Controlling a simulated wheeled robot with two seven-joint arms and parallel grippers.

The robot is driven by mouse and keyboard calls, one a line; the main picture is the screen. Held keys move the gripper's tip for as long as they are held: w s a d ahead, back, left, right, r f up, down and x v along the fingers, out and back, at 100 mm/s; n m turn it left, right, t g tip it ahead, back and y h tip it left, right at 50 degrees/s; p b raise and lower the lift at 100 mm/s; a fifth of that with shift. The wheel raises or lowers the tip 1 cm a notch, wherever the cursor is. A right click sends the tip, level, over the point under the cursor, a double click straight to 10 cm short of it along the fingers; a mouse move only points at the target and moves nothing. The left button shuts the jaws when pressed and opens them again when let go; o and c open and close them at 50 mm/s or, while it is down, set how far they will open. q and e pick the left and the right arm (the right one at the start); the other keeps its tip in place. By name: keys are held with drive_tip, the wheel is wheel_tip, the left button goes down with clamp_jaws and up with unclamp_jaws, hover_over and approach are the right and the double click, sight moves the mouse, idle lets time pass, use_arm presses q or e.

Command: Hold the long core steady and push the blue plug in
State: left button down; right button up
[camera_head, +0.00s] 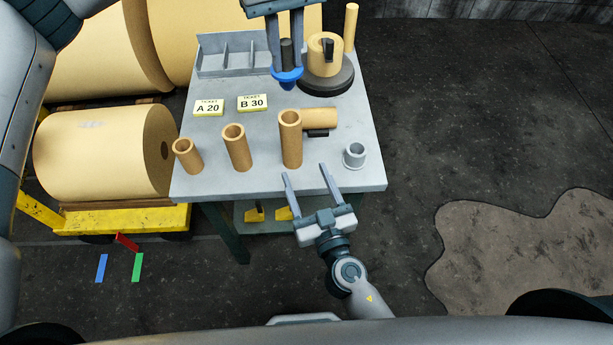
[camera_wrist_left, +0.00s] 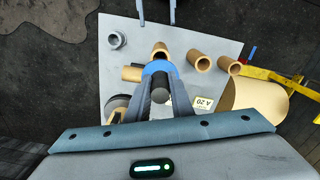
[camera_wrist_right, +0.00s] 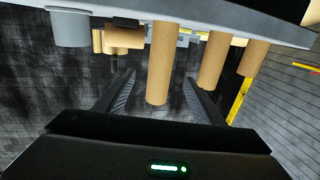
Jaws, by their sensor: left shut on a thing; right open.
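The long core (camera_head: 290,142) stands upright near the table's front edge, the tallest of several open brown tubes there. My left gripper (camera_head: 287,72) is shut on the dark stem of the blue plug (camera_head: 288,76) and holds it in the air, above and behind the long core in the head view. In the left wrist view the blue plug (camera_wrist_left: 159,68) partly covers the long core (camera_wrist_left: 160,49). My right gripper (camera_head: 310,180) is open and empty at the front edge. In the right wrist view the long core (camera_wrist_right: 160,65) shows between its fingers, farther off.
Two shorter tubes (camera_head: 236,148) (camera_head: 187,156) stand to the left. A lying tube (camera_head: 321,118) is just behind the long core. A grey plug (camera_head: 355,155) stands at right. A roll (camera_head: 325,55) on a dark disc, tickets (camera_head: 252,103) and a grey rack (camera_head: 232,60) are behind.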

sight(294, 147)
drive_tip(key=shift+a+r, duration=0.1)
drive_tip(key=shift+r, duration=0.1)
drive_tip(key=shift+w, duration=0.1)
drive_tip(key=shift+x, duration=5.95)
drive_tip(key=c, duration=1.2)
use_arm(q)
drive_tip(key=shift+f+m, duration=1.4)
drive_tip(key=shift+f, duration=0.45)
